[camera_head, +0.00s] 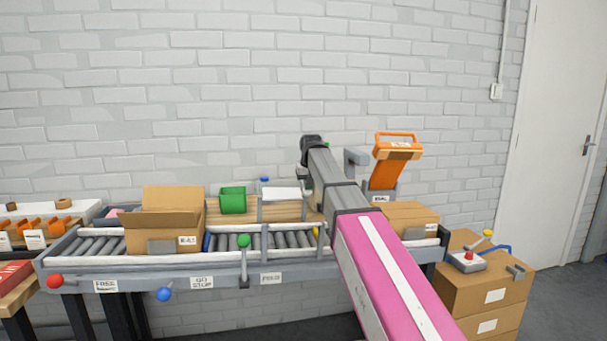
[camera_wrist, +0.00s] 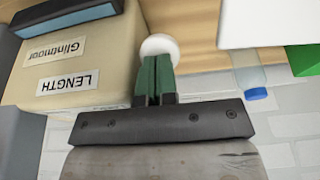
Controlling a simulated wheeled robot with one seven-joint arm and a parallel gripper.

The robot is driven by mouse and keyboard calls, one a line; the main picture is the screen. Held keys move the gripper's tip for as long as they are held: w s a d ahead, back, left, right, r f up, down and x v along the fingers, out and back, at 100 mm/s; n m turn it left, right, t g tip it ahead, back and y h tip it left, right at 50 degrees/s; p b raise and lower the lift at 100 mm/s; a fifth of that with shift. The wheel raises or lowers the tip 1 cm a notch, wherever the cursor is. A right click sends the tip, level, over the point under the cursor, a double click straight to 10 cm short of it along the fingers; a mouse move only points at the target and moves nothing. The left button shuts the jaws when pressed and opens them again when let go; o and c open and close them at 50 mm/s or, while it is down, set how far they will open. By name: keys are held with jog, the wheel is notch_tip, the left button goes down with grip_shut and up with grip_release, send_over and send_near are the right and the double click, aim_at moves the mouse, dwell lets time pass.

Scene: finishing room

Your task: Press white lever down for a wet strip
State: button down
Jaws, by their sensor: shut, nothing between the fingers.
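The white lever's round knob (camera_wrist: 160,46) shows at the top centre in the wrist view, right at the tips of my gripper (camera_wrist: 154,64). My gripper's green fingers are shut together and hold nothing. They overlap the knob's lower edge in the picture; I cannot tell whether they touch it. The lever's shaft is hidden. Beside it stands a beige machine body (camera_wrist: 98,55) with labels reading "LENGTH" and "Glintmoor", upside down. In the head view my arm covers the lever and most of the machine. No paper strip can be made out.
A roller conveyor (camera_head: 95,246) carries an open carton (camera_head: 165,238). A green-knobbed lever (camera_head: 244,242) stands at the front. An orange-handled device (camera_head: 386,170) is right of my arm.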

jog(key=shift+f, duration=0.2)
notch_tip(320, 180, up, 11)
jog(key=w, duration=0.2)
jog(key=shift+w+a, duration=0.15)
jog(key=shift+a, duration=0.05)
dwell(1.1)
dwell(0.7)
notch_tip(320, 180, up, 5)
jog(key=shift+f, duration=0.1)
dwell(0.5)
